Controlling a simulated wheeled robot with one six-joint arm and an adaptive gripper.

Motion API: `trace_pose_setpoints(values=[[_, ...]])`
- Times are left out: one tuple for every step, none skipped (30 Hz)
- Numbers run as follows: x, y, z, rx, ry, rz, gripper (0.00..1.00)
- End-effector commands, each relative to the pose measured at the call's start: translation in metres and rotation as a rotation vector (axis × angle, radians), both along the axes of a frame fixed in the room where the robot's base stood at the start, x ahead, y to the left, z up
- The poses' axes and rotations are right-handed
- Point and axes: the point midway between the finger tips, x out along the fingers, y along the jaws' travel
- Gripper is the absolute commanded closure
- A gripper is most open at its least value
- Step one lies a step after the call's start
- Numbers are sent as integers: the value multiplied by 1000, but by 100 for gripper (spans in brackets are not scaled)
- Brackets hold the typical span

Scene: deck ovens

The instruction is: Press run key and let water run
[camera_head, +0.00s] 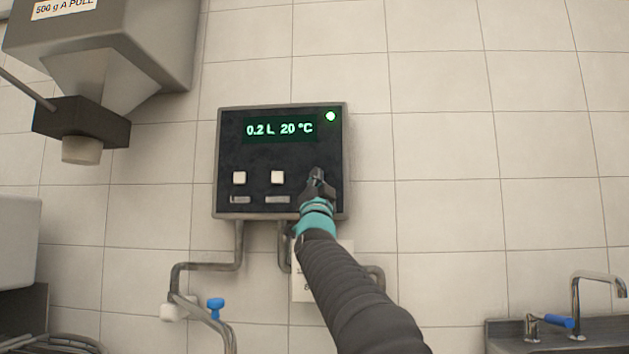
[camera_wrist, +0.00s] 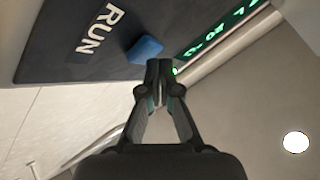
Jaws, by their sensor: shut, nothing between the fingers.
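The water meter panel (camera_head: 260,150) is a dark box on the tiled wall with a grey frame. Its green display (camera_head: 279,129) reads 0.2 L 20 °C, and a round green lamp (camera_head: 331,116) is lit at its top right. Two white keys (camera_head: 239,178) show in the head view. My gripper (camera_head: 316,176) is shut and empty in front of the panel's lower right, hiding what lies behind it. In the wrist view, a blue key (camera_wrist: 146,49) sits beside the label RUN (camera_wrist: 101,30). The gripper tips (camera_wrist: 159,66) are right by this key; I cannot tell whether they touch.
Pipes (camera_head: 205,265) run below the panel, with a blue-handled valve (camera_head: 215,306) at lower left. A grey hopper (camera_head: 110,60) hangs at upper left. A sink tap (camera_head: 590,280) with a blue lever stands at lower right. The wall right of the panel is clear.

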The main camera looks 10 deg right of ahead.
Motion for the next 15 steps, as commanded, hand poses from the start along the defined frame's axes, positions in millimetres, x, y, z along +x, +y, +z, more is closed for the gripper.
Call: trace_pose_setpoints(values=[[-3,1,-1,0,-1,1,100],[-5,2,-1,0,-1,1,100],[-6,2,0,0,-1,1,100],[-6,2,0,0,-1,1,100],[-7,2,0,0,-1,1,100],[-7,2,0,0,-1,1,100],[-7,2,1,0,-1,1,100],[-7,2,1,0,-1,1,100],[-7,2,1,0,-1,1,100],[-7,2,1,0,-1,1,100],[-7,2,1,0,-1,1,100],[-7,2,1,0,-1,1,100],[-7,2,1,0,-2,0,100],[-8,3,0,0,-3,1,100],[-10,3,0,1,-3,2,100]])
